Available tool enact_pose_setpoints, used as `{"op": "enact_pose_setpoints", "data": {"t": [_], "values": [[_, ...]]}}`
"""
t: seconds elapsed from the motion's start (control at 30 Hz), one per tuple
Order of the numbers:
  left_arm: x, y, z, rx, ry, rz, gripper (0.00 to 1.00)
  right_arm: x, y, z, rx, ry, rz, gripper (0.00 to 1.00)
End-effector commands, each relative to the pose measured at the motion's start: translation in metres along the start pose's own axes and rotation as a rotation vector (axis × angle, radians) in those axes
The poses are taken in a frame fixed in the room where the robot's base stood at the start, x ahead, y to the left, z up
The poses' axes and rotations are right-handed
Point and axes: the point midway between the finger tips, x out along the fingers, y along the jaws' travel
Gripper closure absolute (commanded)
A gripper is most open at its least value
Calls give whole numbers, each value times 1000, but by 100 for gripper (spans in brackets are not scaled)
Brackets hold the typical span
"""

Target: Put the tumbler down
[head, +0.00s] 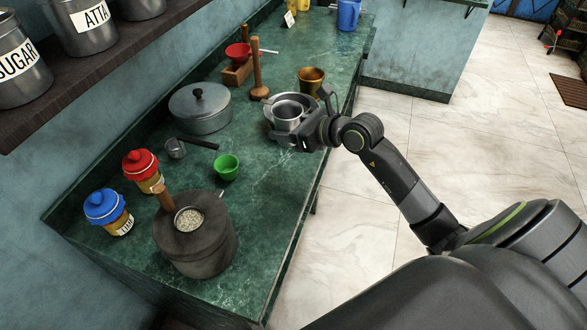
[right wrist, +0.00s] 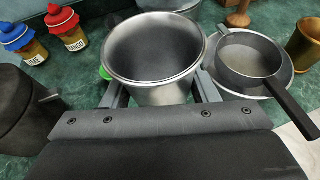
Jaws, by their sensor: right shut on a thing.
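The steel tumbler (right wrist: 152,82) is upright between the fingers of my right gripper (right wrist: 158,95) in the right wrist view, its open mouth facing up. In the head view the tumbler (head: 287,118) shows at the tip of my right gripper (head: 298,138), over the green counter (head: 262,180). My right gripper is shut on it. The tumbler's base is hidden, so I cannot tell whether it touches the counter. My left gripper is not in view.
A steel bowl (head: 272,101) with a black-handled pan (right wrist: 250,55) in it is close beside the tumbler. A brass cup (head: 311,82), green cup (head: 227,166), lidded pot (head: 200,110) and stone grinder (head: 195,250) stand around. The counter's front strip between grinder and tumbler is clear.

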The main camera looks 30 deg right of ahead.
Motion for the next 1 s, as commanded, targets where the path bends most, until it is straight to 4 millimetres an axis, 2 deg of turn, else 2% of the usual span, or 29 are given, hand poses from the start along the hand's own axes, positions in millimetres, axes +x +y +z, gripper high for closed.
{"op": "enact_pose_setpoints", "data": {"t": [0.03,0.2,0.4,0.57,0.73,0.83,1.0], "values": [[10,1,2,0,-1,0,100,10,-7,-6,11,-4,-25,71],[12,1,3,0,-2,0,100,22,-18,-20,32,-2,-63,71],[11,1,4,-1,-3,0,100,36,-18,-53,33,-3,-63,71],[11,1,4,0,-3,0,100,42,-19,-67,29,-4,-63,71],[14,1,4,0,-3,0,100,52,-19,-90,31,-1,-63,71],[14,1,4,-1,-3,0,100,55,-19,-98,30,-4,-62,71],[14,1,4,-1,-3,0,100,56,-19,-99,27,-5,-63,71]]}}
